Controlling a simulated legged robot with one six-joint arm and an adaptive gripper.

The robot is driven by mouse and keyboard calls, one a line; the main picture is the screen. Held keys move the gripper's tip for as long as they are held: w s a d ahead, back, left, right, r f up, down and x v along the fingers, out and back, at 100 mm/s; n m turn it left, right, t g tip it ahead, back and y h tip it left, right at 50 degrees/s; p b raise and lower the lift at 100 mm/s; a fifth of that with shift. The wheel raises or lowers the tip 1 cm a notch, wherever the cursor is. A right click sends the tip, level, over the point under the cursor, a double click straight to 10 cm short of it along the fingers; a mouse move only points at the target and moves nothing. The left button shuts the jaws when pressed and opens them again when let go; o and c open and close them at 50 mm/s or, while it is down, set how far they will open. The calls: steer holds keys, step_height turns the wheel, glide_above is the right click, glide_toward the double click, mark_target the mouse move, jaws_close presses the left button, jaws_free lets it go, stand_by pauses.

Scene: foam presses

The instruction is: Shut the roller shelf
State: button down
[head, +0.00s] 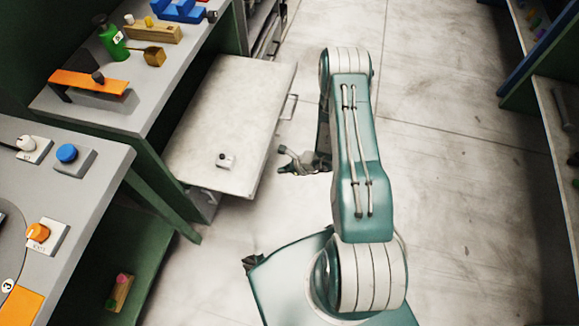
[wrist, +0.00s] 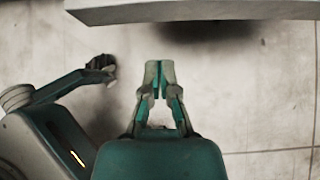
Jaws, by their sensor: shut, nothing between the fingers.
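The roller shelf (head: 228,115) is a pale flat panel pulled out from under the workbench at the left in the head view. A metal bar handle (head: 288,107) is on its right-hand edge. In the wrist view my gripper (wrist: 158,66) is shut and empty over the floor. The shelf's edge (wrist: 190,11) crosses the top there.
The workbench (head: 140,105) carries a green bottle (head: 111,40), an orange plate (head: 88,81) and other parts. A nearer bench (head: 95,165) has a blue button (head: 66,153) and an orange knob (head: 38,232). The floor (head: 440,190) to the right is clear.

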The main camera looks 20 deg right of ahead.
mark_target(261, 170)
steer(key=w+a, duration=0.1)
steer(key=w+a+f, duration=0.2)
steer(key=a, duration=0.1)
steer(key=shift+w+a, duration=0.3)
steer(key=shift+a, duration=0.2)
